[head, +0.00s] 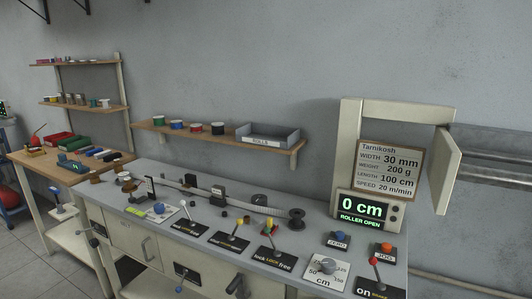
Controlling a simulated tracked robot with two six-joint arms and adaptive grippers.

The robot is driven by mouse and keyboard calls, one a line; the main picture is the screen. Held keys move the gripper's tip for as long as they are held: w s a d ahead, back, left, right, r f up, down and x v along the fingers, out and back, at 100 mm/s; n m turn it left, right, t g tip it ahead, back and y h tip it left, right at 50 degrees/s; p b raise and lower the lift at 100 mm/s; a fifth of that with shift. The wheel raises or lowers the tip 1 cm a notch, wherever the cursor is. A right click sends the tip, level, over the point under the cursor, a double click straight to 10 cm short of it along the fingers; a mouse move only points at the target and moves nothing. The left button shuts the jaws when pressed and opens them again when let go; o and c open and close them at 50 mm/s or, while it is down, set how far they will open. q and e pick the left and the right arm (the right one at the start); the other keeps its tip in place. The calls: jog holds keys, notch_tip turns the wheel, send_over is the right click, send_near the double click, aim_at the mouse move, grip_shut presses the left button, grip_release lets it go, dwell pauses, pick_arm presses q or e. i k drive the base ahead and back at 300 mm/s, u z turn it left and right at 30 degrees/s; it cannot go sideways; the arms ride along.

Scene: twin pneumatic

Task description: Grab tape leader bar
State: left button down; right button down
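A pale tape or strip (240,203) runs along the back of the grey bench top, from a white roll (126,186) at the left to a dark spool (296,216) at the right. Small dark blocks (218,194) stand along it. I cannot tell which small part is the tape leader bar. A display (367,210) reads "0 cm" and "ROLLER OPEN". Neither of my grippers can be made out in the head view.
A beige frame with a sign (389,170) stands at the right. A wooden shelf (215,135) holds spools and a grey tray (268,138).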

aim_at(269, 221)
jog(key=u, duration=0.25)
jog(key=k, duration=0.5)
jog(key=u, duration=0.8)
jog(key=i, duration=1.1)
jog(key=z, duration=1.2)
